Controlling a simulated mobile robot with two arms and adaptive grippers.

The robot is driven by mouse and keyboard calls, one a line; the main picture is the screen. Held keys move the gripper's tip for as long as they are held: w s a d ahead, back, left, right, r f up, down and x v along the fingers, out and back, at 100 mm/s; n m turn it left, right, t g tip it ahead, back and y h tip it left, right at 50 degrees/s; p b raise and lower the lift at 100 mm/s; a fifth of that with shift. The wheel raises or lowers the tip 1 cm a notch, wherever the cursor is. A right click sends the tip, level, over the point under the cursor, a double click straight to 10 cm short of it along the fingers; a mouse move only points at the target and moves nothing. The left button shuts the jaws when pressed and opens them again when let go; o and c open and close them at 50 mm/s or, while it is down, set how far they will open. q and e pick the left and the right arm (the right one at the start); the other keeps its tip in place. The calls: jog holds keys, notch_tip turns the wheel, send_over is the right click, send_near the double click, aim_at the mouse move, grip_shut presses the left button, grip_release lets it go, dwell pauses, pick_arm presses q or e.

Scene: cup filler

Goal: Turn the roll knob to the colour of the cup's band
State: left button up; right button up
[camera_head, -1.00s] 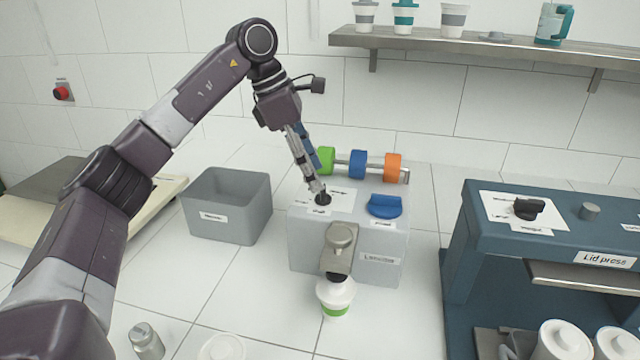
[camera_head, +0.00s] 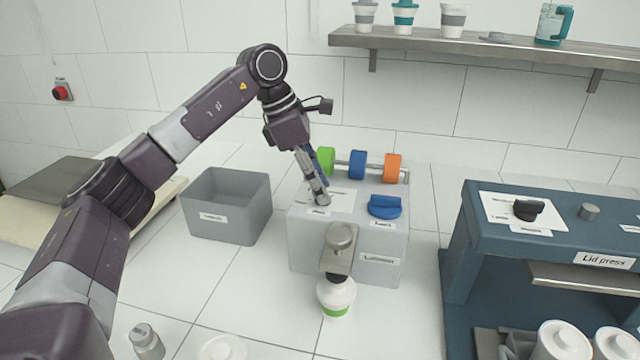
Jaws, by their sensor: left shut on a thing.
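The cup (camera_head: 337,294) is white with a green band and stands under the spout of the grey machine (camera_head: 380,262). Green, blue and orange rolls (camera_head: 357,164) sit on a rod along the machine's back. My left gripper (camera_head: 322,200) points down at the white label plate (camera_head: 343,199) on the machine's top. It is shut on the small dark knob there, which the fingers now mostly hide. The knob's pointing direction cannot be read. My right gripper is not in view.
A grey bin (camera_head: 228,206) stands left of the machine. The blue lid press (camera_head: 560,240) with its own black knob stands to the right. A shelf (camera_head: 480,45) with cups is above. A small metal jar (camera_head: 146,341) is at the front left.

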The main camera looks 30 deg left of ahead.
pick_arm(q)
jog(key=shift+n, duration=0.3)
jog(key=n+t, duration=0.1)
jog(key=n, duration=0.1)
jog(key=shift+s+d+n+y, duration=0.1)
jog(key=shift+n+y, duration=0.2)
jog(key=n+t+y+b, duration=0.1)
jog(key=n, duration=0.2)
jog(key=shift+d+n, duration=0.1)
jog(key=shift+n, duration=0.2)
jog(key=n+y, duration=0.1)
jog(key=n, duration=0.3)
jog(key=shift+d+y+b, duration=0.15)
jog(key=shift+y+b, duration=0.15)
jog(key=shift+y, duration=0.1)
jog(key=n+y, duration=0.1)
jog(key=n, duration=0.2)
jog(key=shift+n, duration=0.3)
jog(key=shift+r+n+y, duration=0.1)
jog(key=shift+n+y, duration=0.2)
jog(key=shift+n, duration=0.1)
jog(key=o, duration=1.2)
jog(key=shift+c, duration=0.2)
